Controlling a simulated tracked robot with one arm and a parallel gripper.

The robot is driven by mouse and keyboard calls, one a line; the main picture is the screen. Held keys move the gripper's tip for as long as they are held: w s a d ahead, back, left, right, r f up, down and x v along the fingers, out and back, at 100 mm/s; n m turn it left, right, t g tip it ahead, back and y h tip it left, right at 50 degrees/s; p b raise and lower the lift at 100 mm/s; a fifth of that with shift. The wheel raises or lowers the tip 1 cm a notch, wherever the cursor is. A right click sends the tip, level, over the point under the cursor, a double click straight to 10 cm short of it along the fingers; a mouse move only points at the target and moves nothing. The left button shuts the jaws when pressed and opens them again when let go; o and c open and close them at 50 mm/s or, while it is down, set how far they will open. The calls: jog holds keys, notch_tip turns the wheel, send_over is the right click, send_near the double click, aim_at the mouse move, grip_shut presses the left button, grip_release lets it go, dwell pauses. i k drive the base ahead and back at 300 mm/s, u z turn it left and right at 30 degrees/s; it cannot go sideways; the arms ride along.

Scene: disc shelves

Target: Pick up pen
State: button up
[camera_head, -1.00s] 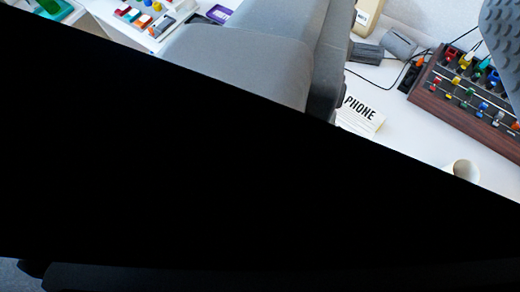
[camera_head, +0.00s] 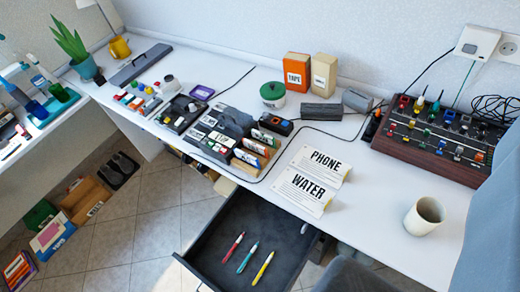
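Three pens lie side by side in an open dark drawer under the white desk: a red pen (camera_head: 233,248), a teal pen (camera_head: 248,257) and a yellow pen (camera_head: 263,268). They are apart from one another and nothing covers them. The drawer (camera_head: 211,237) is pulled out at the lower middle of the view. My gripper does not show in this view.
The white desk (camera_head: 375,203) carries a card marked PHONE and WATER (camera_head: 311,180), a beige cup (camera_head: 424,216), a wooden mixer box (camera_head: 436,145) and several small devices. A grey chair (camera_head: 350,277) stands at the bottom, right of the drawer. Boxes (camera_head: 84,200) lie on the tiled floor.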

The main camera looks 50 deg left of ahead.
aim_at(226, 258)
jog(key=z, duration=2.25)
jog(key=k, duration=0.6)
jog(key=u, duration=2.5)
